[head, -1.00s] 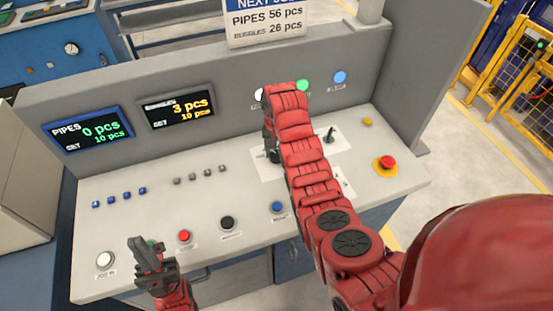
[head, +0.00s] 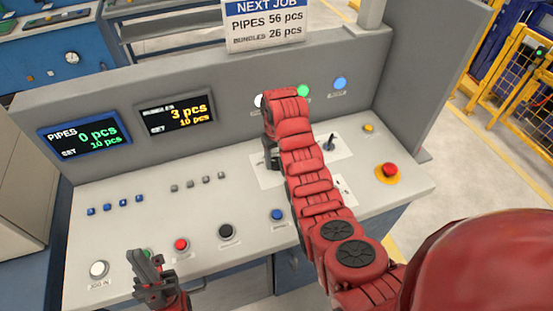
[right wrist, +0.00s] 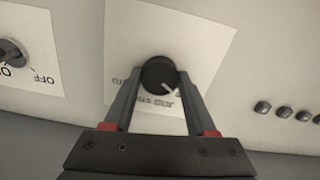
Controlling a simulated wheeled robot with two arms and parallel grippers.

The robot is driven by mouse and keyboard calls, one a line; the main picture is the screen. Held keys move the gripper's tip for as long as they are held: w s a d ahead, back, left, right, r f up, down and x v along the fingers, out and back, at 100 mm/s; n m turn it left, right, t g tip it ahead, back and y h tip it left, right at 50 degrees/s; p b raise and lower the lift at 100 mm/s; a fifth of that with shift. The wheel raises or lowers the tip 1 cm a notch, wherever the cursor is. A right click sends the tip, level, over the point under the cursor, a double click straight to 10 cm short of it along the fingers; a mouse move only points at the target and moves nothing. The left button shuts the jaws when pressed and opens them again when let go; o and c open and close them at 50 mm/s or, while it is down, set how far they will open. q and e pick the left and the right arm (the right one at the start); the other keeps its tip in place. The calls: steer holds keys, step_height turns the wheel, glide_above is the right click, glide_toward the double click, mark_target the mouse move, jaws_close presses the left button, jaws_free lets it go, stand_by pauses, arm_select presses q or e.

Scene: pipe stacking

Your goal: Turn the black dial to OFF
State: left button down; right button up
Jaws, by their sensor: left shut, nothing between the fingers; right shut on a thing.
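The black dial (right wrist: 159,74) sits on a white label plate in the right wrist view, with a pale pointer mark at its lower right. My right gripper (right wrist: 157,92) is shut on the dial, one finger on each side. Some of the label text is hidden behind the fingers. In the head view my right gripper (head: 272,158) is at the panel, and my red arm hides the dial. My left gripper (head: 146,268) is shut and empty, low over the front left of the panel, partly covering a green button.
A second switch (right wrist: 12,52) marked OFF is at the left in the right wrist view. A joystick (head: 330,143) and a red emergency button (head: 389,169) stand to the right. Several buttons and two displays (head: 176,112) are to the left.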

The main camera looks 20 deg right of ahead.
stand_by(0.4)
steer(key=o, duration=1.4)
step_height(320, 180, up, 9)
steer(key=p, duration=0.7)
steer(key=shift+f, duration=0.15)
step_height(320, 180, up, 8)
steer(key=p, duration=0.2)
glide_above(276, 161)
steer(key=shift+d+r, duration=0.1)
steer(key=shift+r, duration=0.25)
